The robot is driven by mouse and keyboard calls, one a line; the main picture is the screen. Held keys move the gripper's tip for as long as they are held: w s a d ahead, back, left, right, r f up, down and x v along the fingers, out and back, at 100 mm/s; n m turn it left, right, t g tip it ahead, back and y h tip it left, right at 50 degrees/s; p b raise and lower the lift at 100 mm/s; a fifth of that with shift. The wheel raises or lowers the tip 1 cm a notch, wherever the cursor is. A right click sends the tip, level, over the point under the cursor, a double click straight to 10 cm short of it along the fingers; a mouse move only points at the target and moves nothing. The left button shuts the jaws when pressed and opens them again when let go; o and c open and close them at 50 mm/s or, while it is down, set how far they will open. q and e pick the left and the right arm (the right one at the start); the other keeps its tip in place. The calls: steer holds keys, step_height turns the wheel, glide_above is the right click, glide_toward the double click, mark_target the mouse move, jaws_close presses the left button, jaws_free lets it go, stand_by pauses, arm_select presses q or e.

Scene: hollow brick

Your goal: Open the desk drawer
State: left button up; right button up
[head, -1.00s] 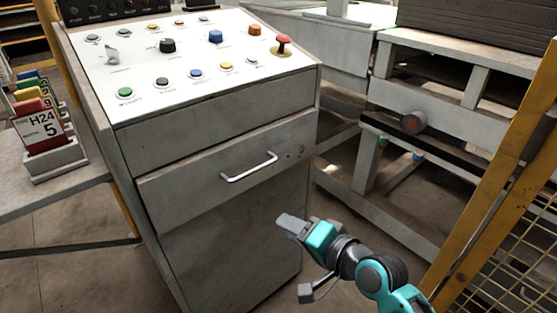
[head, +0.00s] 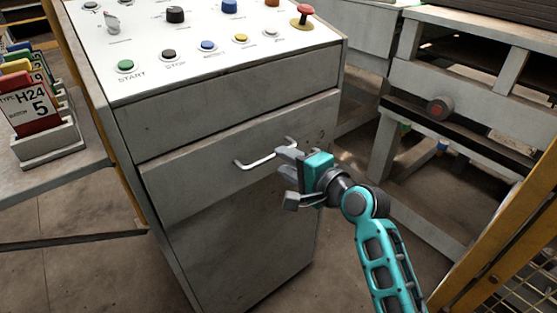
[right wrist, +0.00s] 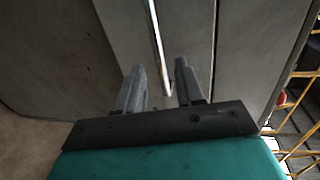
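The desk drawer (head: 190,187) is a grey metal front in the control cabinet, flush with the cabinet face. Its silver bar handle (head: 252,161) runs across the upper part of the drawer front. My right gripper (head: 285,162) is at the right end of the handle. In the right wrist view its two fingers (right wrist: 158,85) are apart, and the handle (right wrist: 158,50) runs between them, with its near end close to the fingertips. I cannot tell whether either finger touches it. My left gripper does not show.
The cabinet's sloped white panel (head: 205,50) carries coloured buttons and a red knob (head: 302,15). A side shelf at left holds a card rack (head: 45,142). A grey bench frame (head: 450,80) and a yellow post (head: 500,235) stand at right.

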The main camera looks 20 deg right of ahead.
mark_target(275, 157)
steer(key=shift+x, duration=1.7)
steer(key=shift+d, duration=0.1)
jaws_close()
